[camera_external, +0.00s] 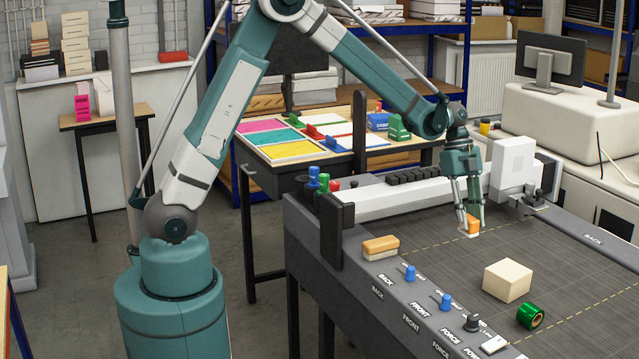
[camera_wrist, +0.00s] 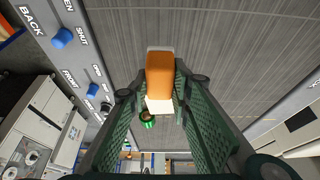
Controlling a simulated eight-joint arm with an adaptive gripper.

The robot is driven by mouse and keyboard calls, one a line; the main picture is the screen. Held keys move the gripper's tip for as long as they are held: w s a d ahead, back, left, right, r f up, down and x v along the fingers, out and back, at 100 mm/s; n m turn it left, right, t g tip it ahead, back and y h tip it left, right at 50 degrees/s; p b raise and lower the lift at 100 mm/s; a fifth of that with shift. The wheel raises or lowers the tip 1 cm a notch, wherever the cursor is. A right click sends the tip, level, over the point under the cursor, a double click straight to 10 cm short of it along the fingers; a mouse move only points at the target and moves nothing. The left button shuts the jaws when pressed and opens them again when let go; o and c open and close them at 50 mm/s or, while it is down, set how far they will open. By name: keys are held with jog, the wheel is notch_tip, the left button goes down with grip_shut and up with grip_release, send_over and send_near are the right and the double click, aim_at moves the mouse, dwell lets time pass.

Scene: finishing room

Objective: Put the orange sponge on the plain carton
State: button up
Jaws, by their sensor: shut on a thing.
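My gripper (camera_external: 468,222) is shut on an orange sponge (camera_wrist: 160,70) and holds it over the dark machine bed. The sponge also shows between the fingers in the external view (camera_external: 473,226), partly hidden by them. The plain carton (camera_external: 508,280), a cream box, stands on the bed, nearer the camera and to the right of my gripper. In the wrist view a cream patch, apparently the carton (camera_wrist: 159,106), shows just beyond the sponge, which hides part of it. The gap between sponge and bed is hard to judge.
A green tape roll (camera_external: 530,316) lies close to the carton. A second orange-and-cream block (camera_external: 380,248) lies on the machine's grey edge near blue knobs (camera_external: 409,272). A white machine head (camera_external: 513,165) stands behind my gripper. The bed around the carton is otherwise clear.

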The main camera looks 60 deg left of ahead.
jog(key=d+r+p, duration=0.1)
jog(key=d+r, duration=0.2)
jog(key=d, duration=0.6)
jog(key=w+d+r+p, duration=0.1)
jog(key=d+r, duration=0.2)
jog(key=d, duration=0.5)
jog(key=shift+w+d+r, duration=0.25)
jog(key=shift+d, duration=0.1)
send_near(514, 273)
jog(key=shift+d+f, duration=0.3)
jog(key=shift+d, duration=0.55)
jog(key=shift+f+p, duration=0.3)
jog(key=shift+f, duration=1.55)
jog(key=shift+f, duration=0.2)
jog(key=o, duration=0.8)
